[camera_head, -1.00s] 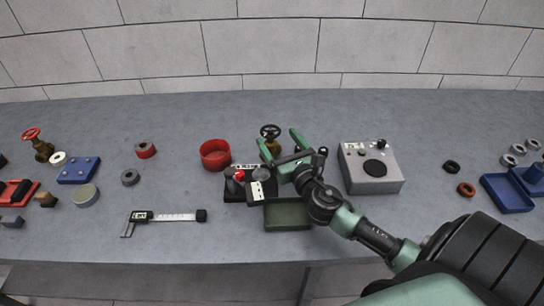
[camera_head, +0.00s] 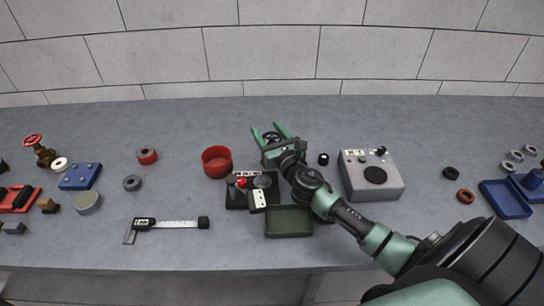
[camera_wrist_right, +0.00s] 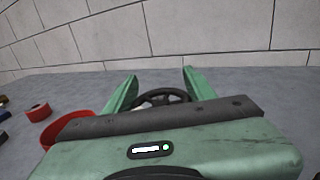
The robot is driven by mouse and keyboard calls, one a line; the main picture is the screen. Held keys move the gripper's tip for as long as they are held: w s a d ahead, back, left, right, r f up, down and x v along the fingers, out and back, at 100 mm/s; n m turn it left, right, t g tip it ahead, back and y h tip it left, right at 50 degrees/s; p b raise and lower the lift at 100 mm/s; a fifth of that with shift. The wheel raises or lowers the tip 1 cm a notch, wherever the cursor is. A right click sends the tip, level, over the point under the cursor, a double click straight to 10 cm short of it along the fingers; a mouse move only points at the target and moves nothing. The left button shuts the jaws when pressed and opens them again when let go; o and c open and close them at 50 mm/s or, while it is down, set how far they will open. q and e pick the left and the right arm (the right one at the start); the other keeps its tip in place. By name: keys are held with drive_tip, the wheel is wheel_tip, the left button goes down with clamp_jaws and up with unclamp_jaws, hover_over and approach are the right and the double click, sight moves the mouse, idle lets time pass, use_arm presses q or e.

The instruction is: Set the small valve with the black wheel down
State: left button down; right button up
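The small valve with the black wheel (camera_head: 271,137) stands on the bench at the middle back. In the head view, its body is mostly hidden by my right gripper. My right gripper (camera_head: 269,131) is open, with its two green fingers spread to either side of the wheel. In the right wrist view, the black wheel (camera_wrist_right: 160,97) shows between the fingertips (camera_wrist_right: 160,80), near both fingers. Whether a finger touches it cannot be told. My left gripper is not in view.
A red bowl (camera_head: 217,158) stands left of the gripper. A black device (camera_head: 240,195) and a green tray (camera_head: 289,220) lie in front. A grey control box (camera_head: 371,176) and a small black cylinder (camera_head: 324,158) are to the right. The bench behind is clear.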

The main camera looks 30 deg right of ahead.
clamp_jaws()
drive_tip(key=shift+r, duration=0.15)
